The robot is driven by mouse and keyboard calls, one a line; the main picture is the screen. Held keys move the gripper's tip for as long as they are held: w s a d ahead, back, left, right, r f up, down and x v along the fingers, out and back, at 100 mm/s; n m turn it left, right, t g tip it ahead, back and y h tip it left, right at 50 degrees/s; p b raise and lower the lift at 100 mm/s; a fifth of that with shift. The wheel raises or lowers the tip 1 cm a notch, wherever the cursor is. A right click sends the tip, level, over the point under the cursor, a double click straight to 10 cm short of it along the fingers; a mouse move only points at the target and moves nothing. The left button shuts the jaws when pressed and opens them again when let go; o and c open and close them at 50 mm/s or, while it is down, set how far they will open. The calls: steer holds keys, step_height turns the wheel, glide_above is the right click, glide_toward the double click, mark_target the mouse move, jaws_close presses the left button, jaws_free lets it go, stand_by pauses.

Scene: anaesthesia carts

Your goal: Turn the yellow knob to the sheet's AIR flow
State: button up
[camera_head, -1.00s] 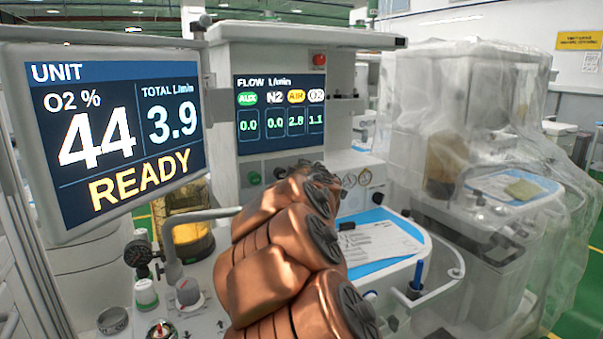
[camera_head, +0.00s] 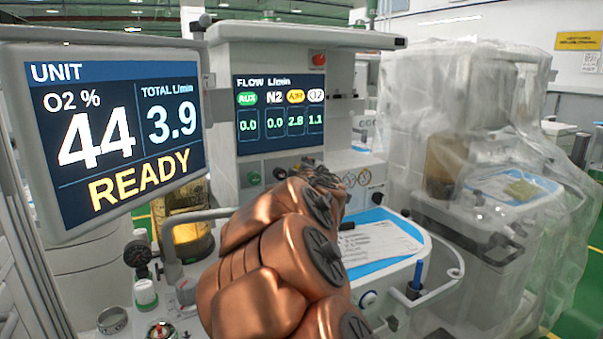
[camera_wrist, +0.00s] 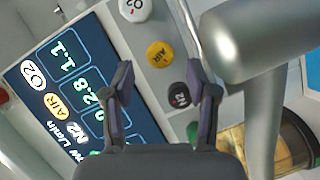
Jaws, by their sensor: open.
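The yellow AIR knob (camera_wrist: 159,54) shows in the wrist view, a little beyond and between the fingertips of my gripper (camera_wrist: 164,86). The fingers are apart with nothing between them; I cannot tell the exact distance to the knob. In the head view my copper arm hides the yellow knob and my gripper. The flow screen (camera_head: 281,112) reads AIR 2.8, O2 1.1, N2 0.0 and AUX 0.0. The printed sheet (camera_head: 378,243) lies on the blue-topped tray right of my arm; its text is too small to read.
In the wrist view, the black N2 knob (camera_wrist: 179,95) sits close below the yellow one, the white O2 knob (camera_wrist: 135,9) above, and a green knob (camera_wrist: 192,131) lower. A thick grey cylinder (camera_wrist: 262,40) is close on the right. The unit monitor (camera_head: 113,130) reads 44, 3.9, READY.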

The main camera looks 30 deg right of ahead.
steer(key=v, duration=0.8)
steer(key=shift+s, duration=0.15)
